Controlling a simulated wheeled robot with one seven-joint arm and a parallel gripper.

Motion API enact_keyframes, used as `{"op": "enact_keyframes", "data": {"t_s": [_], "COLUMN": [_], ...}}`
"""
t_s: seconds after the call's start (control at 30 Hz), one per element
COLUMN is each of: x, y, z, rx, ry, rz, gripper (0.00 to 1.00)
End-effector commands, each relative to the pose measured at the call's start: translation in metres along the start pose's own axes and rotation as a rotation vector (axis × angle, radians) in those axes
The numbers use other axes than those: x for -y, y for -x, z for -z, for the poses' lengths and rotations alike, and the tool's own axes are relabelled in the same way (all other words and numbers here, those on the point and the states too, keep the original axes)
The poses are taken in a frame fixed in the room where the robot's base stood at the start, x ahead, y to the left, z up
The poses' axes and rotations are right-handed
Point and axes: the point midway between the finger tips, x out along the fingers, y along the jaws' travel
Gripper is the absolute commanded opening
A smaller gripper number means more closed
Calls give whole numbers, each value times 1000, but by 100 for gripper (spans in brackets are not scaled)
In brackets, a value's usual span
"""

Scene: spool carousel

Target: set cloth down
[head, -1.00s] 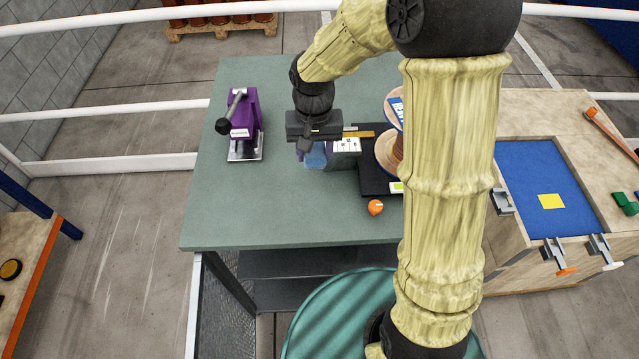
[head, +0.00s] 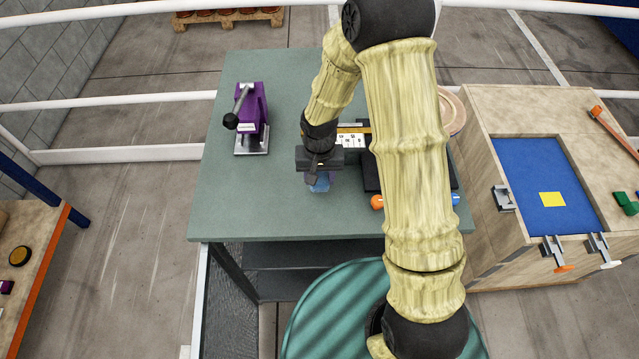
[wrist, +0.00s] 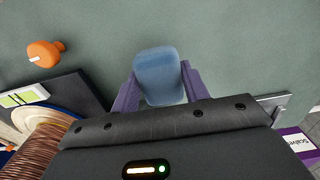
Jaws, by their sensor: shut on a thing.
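The cloth, a folded light-blue pad, is between the purple fingers of my gripper (wrist: 157,88). In the wrist view the cloth (wrist: 158,68) sticks out past the fingertips over the green tabletop. In the head view my gripper (head: 319,177) is over the middle of the green table (head: 255,200), and a bit of the blue cloth (head: 320,186) shows below it. My gripper is shut on the cloth. I cannot tell whether the cloth touches the tabletop.
A spool (wrist: 45,140) stands on a black base (wrist: 62,92) beside my gripper, with an orange knob (head: 377,202) near it. A purple clamp press (head: 251,115) stands at the table's back left. The table's front left is clear.

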Motion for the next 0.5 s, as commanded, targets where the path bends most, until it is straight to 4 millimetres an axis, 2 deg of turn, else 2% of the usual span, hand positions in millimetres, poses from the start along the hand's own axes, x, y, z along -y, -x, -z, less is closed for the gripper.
{"op": "enact_keyframes", "data": {"t_s": [0.3,0.5], "x": [0,0], "y": [-36,-42], "z": [-1,0], "rx": [3,0], "ry": [3,1], "rz": [-1,0], "gripper": [24,24]}}
